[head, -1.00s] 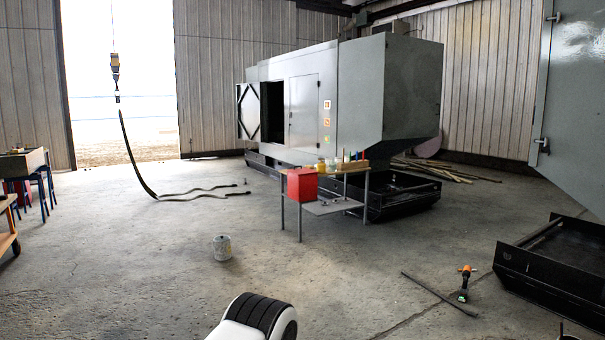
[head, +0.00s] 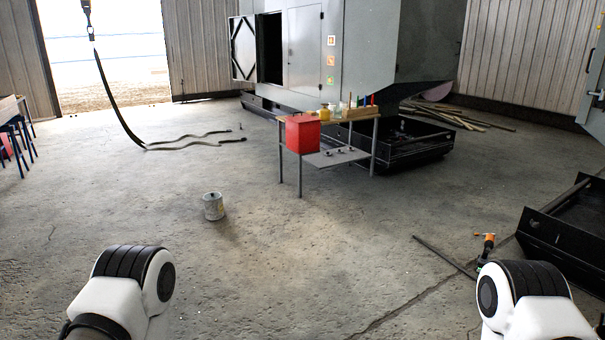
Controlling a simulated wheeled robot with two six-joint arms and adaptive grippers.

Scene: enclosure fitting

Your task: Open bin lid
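The only bin-like things in the head view are a red box (head: 302,134) and a small grey can (head: 213,206). My two arms show at the bottom left and bottom right, only as white and black joints. Both grippers are out of view, well short of the red box and the can.
The metal table (head: 340,158) also holds bottles and small items. A large grey enclosure (head: 362,40) stands behind it with a door open.

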